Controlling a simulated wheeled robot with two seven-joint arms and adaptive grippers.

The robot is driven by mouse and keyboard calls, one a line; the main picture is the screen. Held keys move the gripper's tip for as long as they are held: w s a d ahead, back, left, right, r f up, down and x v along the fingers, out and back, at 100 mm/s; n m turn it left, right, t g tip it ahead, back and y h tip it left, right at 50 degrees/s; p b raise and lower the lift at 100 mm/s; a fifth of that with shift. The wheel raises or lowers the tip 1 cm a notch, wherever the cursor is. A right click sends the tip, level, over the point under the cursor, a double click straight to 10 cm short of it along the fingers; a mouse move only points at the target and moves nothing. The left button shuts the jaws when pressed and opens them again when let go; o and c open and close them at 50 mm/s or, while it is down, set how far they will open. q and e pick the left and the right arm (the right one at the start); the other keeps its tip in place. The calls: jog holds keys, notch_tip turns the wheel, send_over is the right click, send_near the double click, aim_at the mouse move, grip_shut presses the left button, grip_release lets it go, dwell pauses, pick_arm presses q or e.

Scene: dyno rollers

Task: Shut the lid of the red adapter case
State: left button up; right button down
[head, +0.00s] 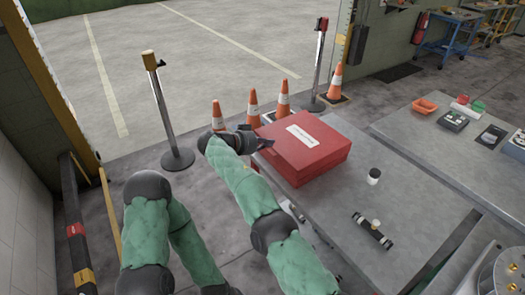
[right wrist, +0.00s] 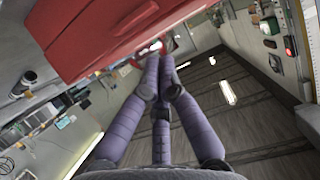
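The red adapter case (head: 325,147) sits on the grey table in the head view, with a white label on its top. Its lid (head: 283,147) looks down on the body, but I cannot tell whether it is fully closed. My right gripper (head: 262,140) is at the left edge of the case. My left gripper is not in view.
The grey table (head: 395,200) also carries a small dark jar (head: 374,176) and a black bar-shaped tool (head: 372,231) right of the case. Orange cones (head: 283,98) and a barrier post (head: 165,110) stand on the floor behind.

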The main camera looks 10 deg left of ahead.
jog(key=s+a+f+p, duration=0.3)
jog(key=s+a, duration=0.3)
jog(key=a, duration=0.1)
jog(key=d+f+n+g+y, duration=0.2)
jog(key=d+f+n, duration=0.1)
jog(key=f, duration=0.5)
jog(key=d+f+n+g+y, duration=0.1)
jog(key=d+f+n, duration=0.15)
jog(key=f, duration=0.45)
jog(key=s+d+f+n+g+y, duration=0.25)
jog(key=s+d+f, duration=0.25)
jog(key=s+f, duration=0.35)
jog(key=s+d+f+n+g+y, duration=0.2)
jog(key=s+d+f+g+y, duration=0.2)
jog(key=s+f, duration=0.4)
jog(key=s+d+m+y, duration=0.1)
jog(key=s+d, duration=0.2)
jog(key=s, duration=0.4)
jog(key=s+d+y+p, duration=0.1)
jog(key=s+d+y, duration=0.1)
jog(key=s+d, duration=0.2)
jog(key=s+d+r+m+t+y, duration=0.1)
jog(key=s+d, duration=0.3)
jog(key=s, duration=0.7)
jog(key=shift+m+p, duration=0.3)
jog(key=shift+p, duration=0.05)
